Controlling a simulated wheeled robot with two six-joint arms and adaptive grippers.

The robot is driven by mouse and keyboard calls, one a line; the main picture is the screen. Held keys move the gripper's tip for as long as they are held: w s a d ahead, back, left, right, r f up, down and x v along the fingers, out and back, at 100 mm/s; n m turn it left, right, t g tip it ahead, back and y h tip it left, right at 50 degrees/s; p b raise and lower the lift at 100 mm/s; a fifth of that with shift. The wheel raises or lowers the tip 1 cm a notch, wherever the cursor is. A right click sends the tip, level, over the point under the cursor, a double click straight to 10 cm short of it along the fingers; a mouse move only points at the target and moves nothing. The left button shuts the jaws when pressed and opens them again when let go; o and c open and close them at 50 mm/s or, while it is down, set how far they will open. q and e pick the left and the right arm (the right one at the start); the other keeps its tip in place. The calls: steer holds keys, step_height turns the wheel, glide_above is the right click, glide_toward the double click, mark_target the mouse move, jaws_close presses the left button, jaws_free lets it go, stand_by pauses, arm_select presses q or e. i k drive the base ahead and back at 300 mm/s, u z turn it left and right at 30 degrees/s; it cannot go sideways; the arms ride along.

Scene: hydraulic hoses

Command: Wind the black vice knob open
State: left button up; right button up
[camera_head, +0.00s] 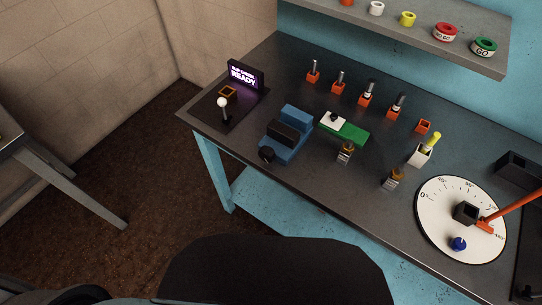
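The blue vice (284,135) stands on the dark bench, left of the bench's middle, with dark jaw parts on it. Its black knob (267,155) is at the vice's near left end, close to the bench's front edge. Whether the jaws are apart I cannot tell at this size. Neither of my grippers shows in the head view, and nothing touches the knob.
A lit sign (243,75) and a white-knobbed lever (223,104) stand left of the vice. A green block (350,134) is close on its right. Several orange holders line the back. A white dial (440,200) lies at right. A grey shelf (410,35) overhangs the back.

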mark_target(266, 154)
steer(key=z, duration=2.4)
steer(key=k, duration=1.4)
steer(key=u, duration=0.1)
